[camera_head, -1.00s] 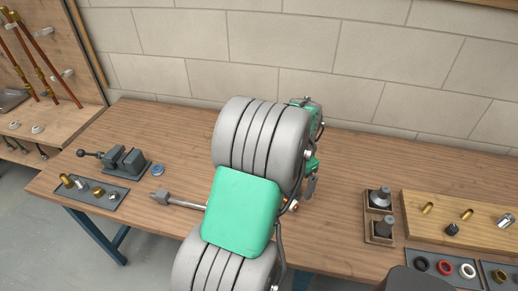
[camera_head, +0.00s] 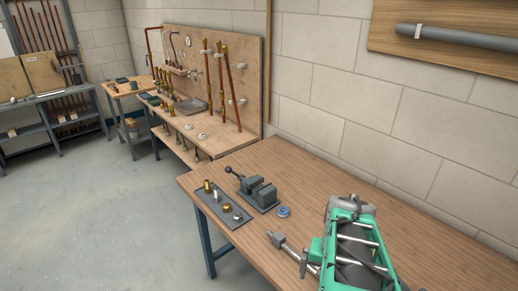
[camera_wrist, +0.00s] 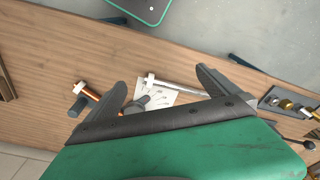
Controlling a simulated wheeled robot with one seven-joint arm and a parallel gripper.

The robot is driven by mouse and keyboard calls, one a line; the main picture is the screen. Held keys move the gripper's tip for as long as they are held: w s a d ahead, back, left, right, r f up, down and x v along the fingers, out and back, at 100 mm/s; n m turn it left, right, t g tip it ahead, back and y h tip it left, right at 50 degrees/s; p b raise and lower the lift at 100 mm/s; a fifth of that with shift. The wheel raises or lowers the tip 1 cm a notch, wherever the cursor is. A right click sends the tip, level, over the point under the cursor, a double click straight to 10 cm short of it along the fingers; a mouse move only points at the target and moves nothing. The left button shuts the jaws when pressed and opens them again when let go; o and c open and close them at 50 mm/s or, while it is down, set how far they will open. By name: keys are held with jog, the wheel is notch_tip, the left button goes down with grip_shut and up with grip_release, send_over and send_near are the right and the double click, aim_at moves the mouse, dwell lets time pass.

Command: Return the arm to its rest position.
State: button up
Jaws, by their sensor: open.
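My gripper (camera_wrist: 160,84) is open in the wrist view, its two dark fingers spread wide with nothing between them that I can see held. Below it on the wooden workbench (camera_wrist: 40,60) lies a metal rod with a pale head (camera_wrist: 180,87), over a white sheet of paper (camera_wrist: 170,98). A copper-coloured fitting (camera_wrist: 88,92) with a grey end lies to the left. In the head view, my green and grey arm fills the lower right over the workbench (camera_head: 260,160), and the fingers cannot be made out there.
In the head view, a bench vise (camera_head: 258,193), a blue ring (camera_head: 284,211) and a dark tray (camera_head: 222,207) of small fittings occupy the bench's left end. A pipe board (camera_head: 190,65) stands behind. The wall is close behind the bench; open floor (camera_head: 110,200) lies left.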

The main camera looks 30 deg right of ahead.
jog(key=w+a+r+n+t, duration=0.1)
jog(key=w+a+r+n, duration=0.1)
jog(key=a, duration=0.5)
jog(key=w+a+r+n+t, duration=0.1)
jog(key=w+a+r+n, duration=0.2)
jog(key=a, duration=0.4)
jog(key=w+a+r+n+t, duration=0.2)
jog(key=w+a+r+n, duration=0.1)
jog(key=a, duration=0.4)
jog(key=shift+w+r+n+y+b, duration=0.15)
jog(key=shift+w+n+y+b, duration=0.25)
jog(key=shift+w+n, duration=0.6)
jog(key=shift+w, duration=0.2)
